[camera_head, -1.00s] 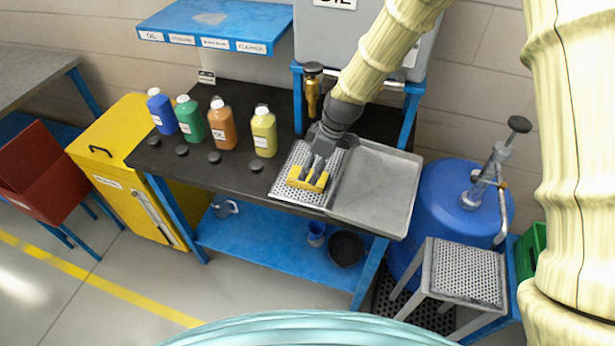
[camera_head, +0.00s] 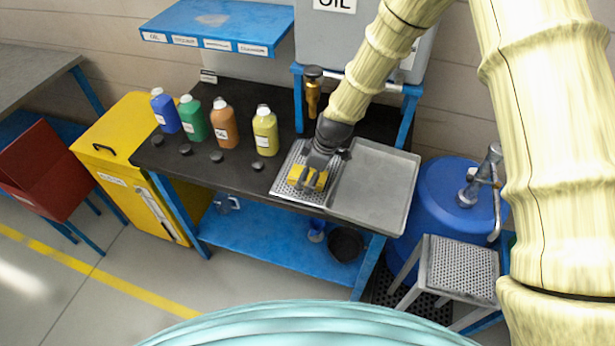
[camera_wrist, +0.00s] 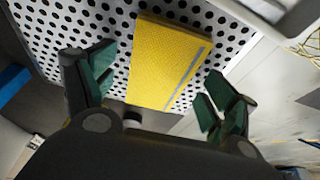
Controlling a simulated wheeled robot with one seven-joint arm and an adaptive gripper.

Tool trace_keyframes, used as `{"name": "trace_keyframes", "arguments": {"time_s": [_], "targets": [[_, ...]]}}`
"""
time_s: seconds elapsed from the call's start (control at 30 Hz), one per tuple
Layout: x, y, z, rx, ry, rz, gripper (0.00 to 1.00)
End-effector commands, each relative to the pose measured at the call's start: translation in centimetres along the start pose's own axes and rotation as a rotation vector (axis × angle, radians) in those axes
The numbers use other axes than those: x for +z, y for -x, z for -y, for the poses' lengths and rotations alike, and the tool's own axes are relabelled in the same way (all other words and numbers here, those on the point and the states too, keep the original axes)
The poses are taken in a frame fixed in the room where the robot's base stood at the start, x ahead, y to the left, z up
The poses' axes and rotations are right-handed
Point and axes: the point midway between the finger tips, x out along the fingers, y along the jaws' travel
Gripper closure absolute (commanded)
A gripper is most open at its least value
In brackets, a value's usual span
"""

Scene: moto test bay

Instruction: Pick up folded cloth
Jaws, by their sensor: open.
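The folded cloth (camera_head: 308,179) is yellow and lies on a perforated metal tray (camera_head: 284,184) at the front of the dark bench. In the wrist view the cloth (camera_wrist: 165,62) is a flat rectangle with a grey stripe near its right edge. My gripper (camera_head: 308,173) is close above it, pointing down, and hides part of it in the head view. In the wrist view the fingers of my gripper (camera_wrist: 158,92) are spread, one on each side of the cloth's near end. The fingers look apart from the cloth, with nothing held.
A plain metal tray (camera_head: 375,188) adjoins on the right. Blue (camera_head: 166,113), green (camera_head: 192,120), orange (camera_head: 223,125) and yellow (camera_head: 265,132) bottles stand left, with dark caps in front. A blue shelf (camera_head: 215,24) overhangs the back. A blue drum (camera_head: 432,205) stands right.

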Motion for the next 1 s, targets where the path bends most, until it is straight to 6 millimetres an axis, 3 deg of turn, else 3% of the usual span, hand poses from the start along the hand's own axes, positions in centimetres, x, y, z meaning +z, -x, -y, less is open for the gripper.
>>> {"name": "trace_keyframes", "arguments": {"time_s": [0.07,0.3,0.33,0.77,1.0], "targets": [[0.0,0.0,0.0,0.0,0.0,0.0,0.14],[0.0,0.0,0.0,0.0,0.0,0.0,0.58],[0.0,0.0,0.0,0.0,0.0,0.0,0.6],[-0.1,0.3,0.0,0.0,0.0,-0.001,0.6],[-0.7,2.1,-0.1,0.002,0.0,-0.002,0.6]]}}
